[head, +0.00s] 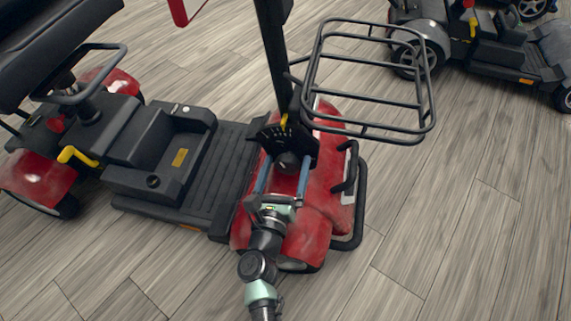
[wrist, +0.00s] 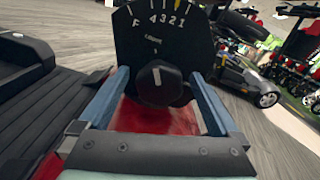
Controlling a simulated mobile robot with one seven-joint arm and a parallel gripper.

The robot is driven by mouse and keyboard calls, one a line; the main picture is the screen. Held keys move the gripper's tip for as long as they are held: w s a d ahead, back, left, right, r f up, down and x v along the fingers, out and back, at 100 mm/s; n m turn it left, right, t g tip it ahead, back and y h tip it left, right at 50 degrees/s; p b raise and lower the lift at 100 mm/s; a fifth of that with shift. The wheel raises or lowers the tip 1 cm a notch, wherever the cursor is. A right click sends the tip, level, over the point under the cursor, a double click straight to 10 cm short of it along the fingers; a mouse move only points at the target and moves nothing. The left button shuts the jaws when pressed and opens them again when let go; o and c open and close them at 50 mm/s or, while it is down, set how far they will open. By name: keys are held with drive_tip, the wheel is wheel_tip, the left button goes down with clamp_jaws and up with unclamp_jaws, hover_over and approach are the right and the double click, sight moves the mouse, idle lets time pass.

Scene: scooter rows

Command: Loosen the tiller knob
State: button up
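The tiller knob (wrist: 158,84) is a round black knob with a white line pointing nearly straight up. It sits at the base of a black dial plate (wrist: 160,38) marked F 4 3 2 1. In the head view the knob (head: 288,160) shows low on the tiller of the red scooter. My gripper (wrist: 160,76) is open, with one blue finger on each side of the knob and a visible gap to both. In the head view my gripper (head: 281,177) reaches over the red front cover toward the knob. I cannot tell how far the fingertips reach along it.
The black tiller post (head: 272,55) rises above the dial, with a wire basket (head: 370,80) to its right. The scooter's black deck (head: 215,165) lies left. Another scooter (head: 480,40) stands at the back right. Wood floor is clear at right.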

drive_tip(key=p+v, duration=0.5)
drive_tip(key=v, duration=0.7)
drive_tip(key=shift+s+r, duration=0.1)
drive_tip(key=shift+s, duration=0.1)
drive_tip(key=shift+s+a, duration=0.1)
drive_tip(key=shift+s, duration=0.2)
